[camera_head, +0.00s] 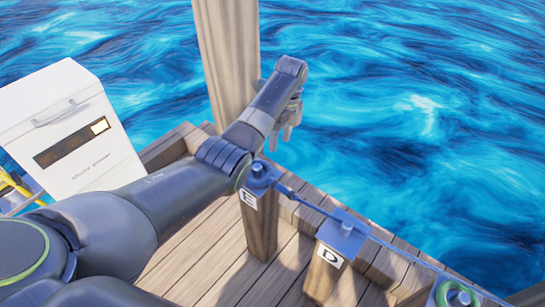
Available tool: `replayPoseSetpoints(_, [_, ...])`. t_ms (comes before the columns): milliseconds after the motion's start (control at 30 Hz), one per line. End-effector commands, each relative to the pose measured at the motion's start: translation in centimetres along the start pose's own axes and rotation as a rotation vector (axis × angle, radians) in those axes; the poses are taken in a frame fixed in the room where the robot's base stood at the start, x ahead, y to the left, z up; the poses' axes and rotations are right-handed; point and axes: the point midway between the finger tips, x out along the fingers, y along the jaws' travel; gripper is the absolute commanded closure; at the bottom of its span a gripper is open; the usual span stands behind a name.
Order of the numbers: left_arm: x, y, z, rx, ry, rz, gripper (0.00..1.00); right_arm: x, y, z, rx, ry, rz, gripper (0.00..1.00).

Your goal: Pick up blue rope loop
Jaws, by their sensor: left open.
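My left arm reaches in from the lower left. Its left gripper (287,131) is at the top middle, with its fingers pointing down, open and with nothing visible between them. It is above and behind a wooden post marked E (258,222). A small blue piece, perhaps the blue rope loop (261,173), sits around the top of post E; its exact shape is too small to tell. The gripper looks apart from it. My right gripper is not in view.
A post marked D (328,262) has a blue-grey cap. A thin blue-grey line (395,246) runs from post E past D to the lower right. A green loop (453,293) is there. A white box (75,135) stands left. A tall wooden pillar (228,60) is behind my arm. Water lies beyond the deck edge.

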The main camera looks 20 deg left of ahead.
Motion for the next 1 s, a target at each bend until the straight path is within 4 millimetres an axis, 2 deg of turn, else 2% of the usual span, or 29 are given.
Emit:
replayPoseSetpoints(67, [-0.7, 0.0, -0.2, 0.027, -0.001, 0.006, 0.5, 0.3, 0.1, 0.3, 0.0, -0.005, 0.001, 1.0])
replayPoseSetpoints(167, [0.2, 0.1, -0.2, 0.035, 0.0, 0.011, 0.5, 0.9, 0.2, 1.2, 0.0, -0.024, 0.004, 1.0])
replayPoseSetpoints(267, [2.0, 0.0, -0.2, 0.034, 0.0, 0.009, 0.5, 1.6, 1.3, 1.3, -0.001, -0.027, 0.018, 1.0])
replayPoseSetpoints(600, [8.8, 0.2, -0.2, 0.032, 0.0, 0.01, 0.5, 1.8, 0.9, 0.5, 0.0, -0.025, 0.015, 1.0])
replayPoseSetpoints(1000, [12.9, 0.2, -0.5, 0.032, 0.001, 0.01, 0.5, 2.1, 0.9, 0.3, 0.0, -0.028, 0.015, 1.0])
